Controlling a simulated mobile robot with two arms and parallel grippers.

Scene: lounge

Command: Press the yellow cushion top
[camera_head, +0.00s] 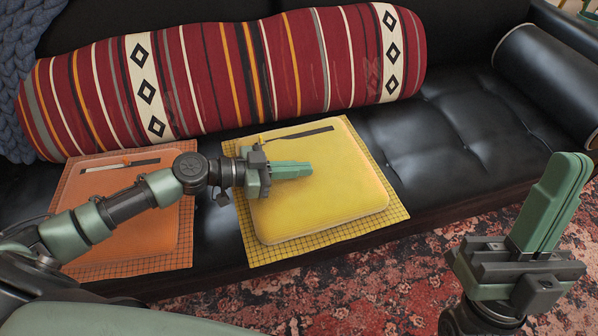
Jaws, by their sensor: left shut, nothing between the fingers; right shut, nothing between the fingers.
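The yellow cushion (325,203) lies flat on a yellow gridded mat (270,256) on the black sofa seat. A dark strip with a small yellow piece at its left end runs along the cushion's back part. My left gripper (308,170) is shut and empty, with its green fingers over the upper left part of the cushion, pointing right. I cannot tell whether the fingers touch the cushion. My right gripper (568,160) is shut and empty, pointing up at the right, in front of the sofa and away from the cushion.
An orange cushion (150,235) on an orange gridded mat (72,180) lies to the left, partly hidden by my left arm. A striped red bolster (215,80) lies along the back of the sofa (440,150). A patterned red rug (400,290) covers the floor.

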